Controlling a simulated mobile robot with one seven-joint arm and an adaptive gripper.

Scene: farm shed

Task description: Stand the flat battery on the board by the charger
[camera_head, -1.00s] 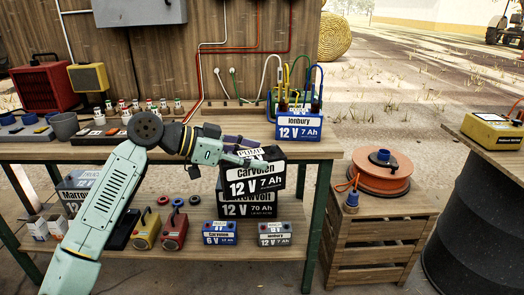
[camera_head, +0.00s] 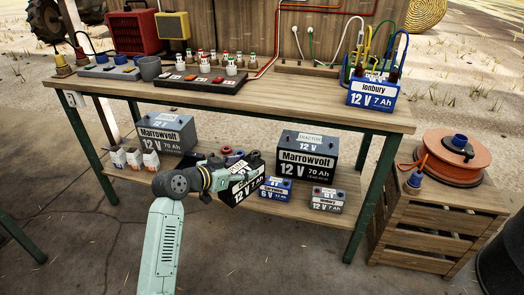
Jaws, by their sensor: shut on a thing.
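My gripper (camera_head: 230,168) is shut on a black battery (camera_head: 244,184) with a white label, which read Carvolen 12 V 7 Ah a second ago. The battery is tilted, in front of the lower shelf; I cannot tell whether it touches the shelf. A low wooden board (camera_head: 292,68) lies along the back of the bench top, with white and green cables above it. A blue Ionbury 12 V 7 Ah battery (camera_head: 371,97) stands on the bench at the right, with coloured leads on top. I cannot make out for certain which device is the charger.
On the lower shelf (camera_head: 330,222) stand two large Marrowvolt batteries (camera_head: 305,160) (camera_head: 166,135) and two small blue and grey ones (camera_head: 276,188) (camera_head: 328,200). A black strip (camera_head: 202,82) with fuses lies on the bench. A crate (camera_head: 435,215) with an orange reel stands right. The bench's front middle is clear.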

